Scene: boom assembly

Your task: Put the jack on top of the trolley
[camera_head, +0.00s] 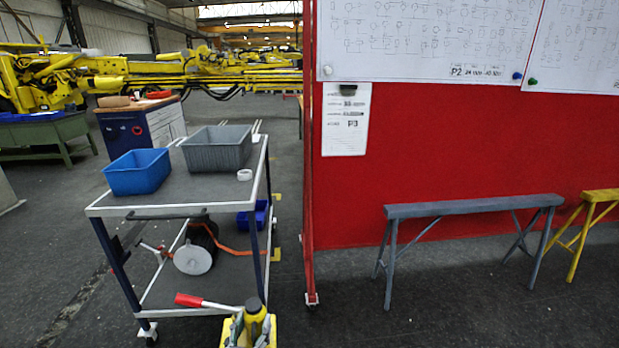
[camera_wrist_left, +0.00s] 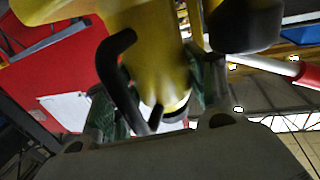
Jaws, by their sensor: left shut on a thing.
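The yellow jack (camera_head: 255,312) is at the bottom of the head view, with a white lever ending in a red grip that points left. My left gripper (camera_head: 250,330) is shut on it, in front of the trolley's near right corner. In the left wrist view the yellow jack body (camera_wrist_left: 150,45) sits between the fingers of my left gripper (camera_wrist_left: 160,95), and the red grip shows at the right. The trolley (camera_head: 110,212) stands at the left, with a grey top, white edges and dark blue legs. My right gripper is not in view.
A blue bin (camera_head: 138,172), a grey bin (camera_head: 217,148) and a white ring (camera_head: 244,175) are on the trolley top, whose front right part is clear. A white disc (camera_head: 193,258) and a blue bin (camera_head: 255,214) are lower down. A red panel (camera_head: 440,150) stands to the right.

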